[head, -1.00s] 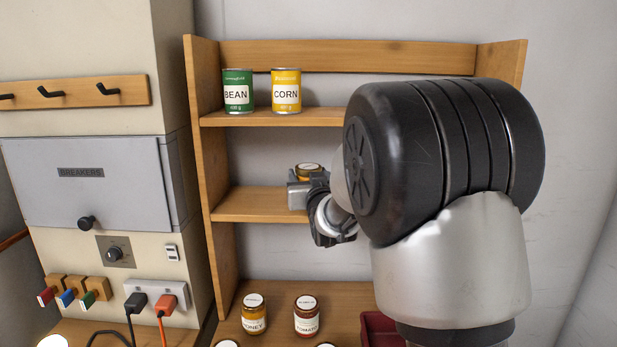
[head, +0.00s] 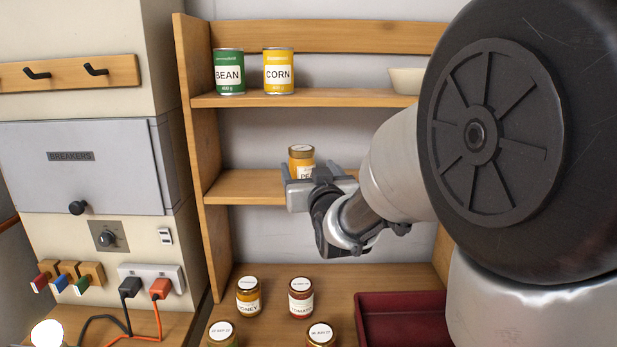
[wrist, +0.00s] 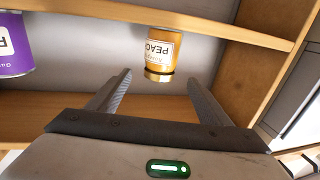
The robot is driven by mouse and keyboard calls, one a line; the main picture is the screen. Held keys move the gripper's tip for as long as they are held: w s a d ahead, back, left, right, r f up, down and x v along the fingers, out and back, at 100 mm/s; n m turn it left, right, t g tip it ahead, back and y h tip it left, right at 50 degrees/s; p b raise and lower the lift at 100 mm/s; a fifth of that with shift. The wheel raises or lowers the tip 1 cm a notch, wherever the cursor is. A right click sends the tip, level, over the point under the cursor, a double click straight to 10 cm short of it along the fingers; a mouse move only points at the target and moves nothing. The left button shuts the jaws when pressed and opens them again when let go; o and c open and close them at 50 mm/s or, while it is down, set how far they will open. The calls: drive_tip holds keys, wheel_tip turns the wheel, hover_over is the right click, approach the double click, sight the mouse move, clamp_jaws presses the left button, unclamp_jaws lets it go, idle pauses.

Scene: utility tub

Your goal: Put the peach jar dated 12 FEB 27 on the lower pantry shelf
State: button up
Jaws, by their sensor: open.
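The peach jar (head: 301,157), amber with a gold lid and a white label, appears upright on the lower pantry shelf (head: 245,187). Its base is hidden behind my gripper in the head view. In the wrist view the peach jar (wrist: 160,50) shows its "PEAC" lettering, ahead of my fingertips and apart from them. No date can be read on it. My gripper (wrist: 161,80) is open and empty, with a finger to each side of the line to the jar. In the head view my gripper (head: 314,178) is in front of the jar at shelf height.
A purple can (wrist: 14,45) stands to one side in the wrist view. The upper shelf holds a bean can (head: 229,72), a corn can (head: 278,71) and a pale bowl (head: 405,80). Below are honey (head: 248,297) and tomato (head: 300,298) jars, other jars and a red tray (head: 400,300).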

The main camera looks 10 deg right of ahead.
drive_tip(key=s+f+g, duration=0.3)
drive_tip(key=s+g, duration=0.1)
drive_tip(key=s, duration=0.7)
drive_tip(key=s+f+g, duration=0.3)
drive_tip(key=s+g, duration=0.1)
drive_tip(key=s, duration=0.7)
drive_tip(key=s+f+g, duration=0.4)
drive_tip(key=s, duration=0.7)
drive_tip(key=shift+s+d, duration=0.15)
drive_tip(key=shift+s, duration=0.2)
drive_tip(key=shift+f, duration=0.1)
